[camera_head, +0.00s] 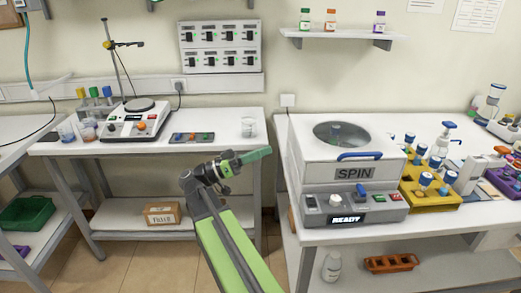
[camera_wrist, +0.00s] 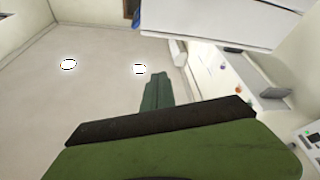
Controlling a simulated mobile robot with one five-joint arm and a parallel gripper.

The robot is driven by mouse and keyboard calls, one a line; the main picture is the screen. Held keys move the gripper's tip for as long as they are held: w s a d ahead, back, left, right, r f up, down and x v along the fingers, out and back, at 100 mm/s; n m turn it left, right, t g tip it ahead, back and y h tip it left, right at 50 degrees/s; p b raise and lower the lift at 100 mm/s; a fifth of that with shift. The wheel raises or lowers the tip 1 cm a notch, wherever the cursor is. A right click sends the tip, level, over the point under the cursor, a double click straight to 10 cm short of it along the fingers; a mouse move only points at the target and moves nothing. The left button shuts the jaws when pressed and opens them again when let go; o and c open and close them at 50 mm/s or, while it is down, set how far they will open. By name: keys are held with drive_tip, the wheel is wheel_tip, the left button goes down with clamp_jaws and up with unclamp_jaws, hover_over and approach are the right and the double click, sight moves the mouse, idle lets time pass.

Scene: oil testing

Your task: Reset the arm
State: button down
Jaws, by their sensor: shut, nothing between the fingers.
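My green arm reaches up from the bottom of the head view, with a black wrist. My gripper (camera_head: 262,153) points right, between the left bench and the centrifuge bench, in front of the wall. Its green fingers are shut with nothing between them. In the wrist view the gripper (camera_wrist: 157,78) shows as dark green fingers beyond a black edge, against the ceiling and walls. Nothing touches the fingers in either view.
A centrifuge (camera_head: 345,165) marked SPIN and READY stands close to the right. A yellow rack (camera_head: 430,196) is right of the centrifuge. The gap between benches is free.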

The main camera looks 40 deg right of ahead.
wheel_tip(320, 180, up, 4)
drive_tip(key=a+p, duration=0.2)
drive_tip(key=p, duration=0.3)
drive_tip(key=w+a+f+n+t+y+p, duration=0.1)
drive_tip(key=a+f+n+t+y+p, duration=0.25)
drive_tip(key=a+f+n+y, duration=0.4)
drive_tip(key=w+a+f+n+t+y+p, duration=0.1)
drive_tip(key=a+f+n+t+y+p, duration=0.3)
drive_tip(key=f, duration=0.7)
drive_tip(key=w+a+f+n+t+y, duration=0.1)
drive_tip(key=a+f+n+y, duration=0.1)
drive_tip(key=a, duration=0.5)
drive_tip(key=w+a+f+n+t+y, duration=0.1)
drive_tip(key=a+f+n+y, duration=0.2)
drive_tip(key=a+n+y, duration=0.2)
drive_tip(key=a+y+b, duration=0.1)
drive_tip(key=a, duration=0.2)
drive_tip(key=shift+a+f, duration=0.2)
drive_tip(key=shift+a, duration=0.1)
drive_tip(key=shift+d+n, duration=0.15)
drive_tip(key=shift+n, duration=0.1)
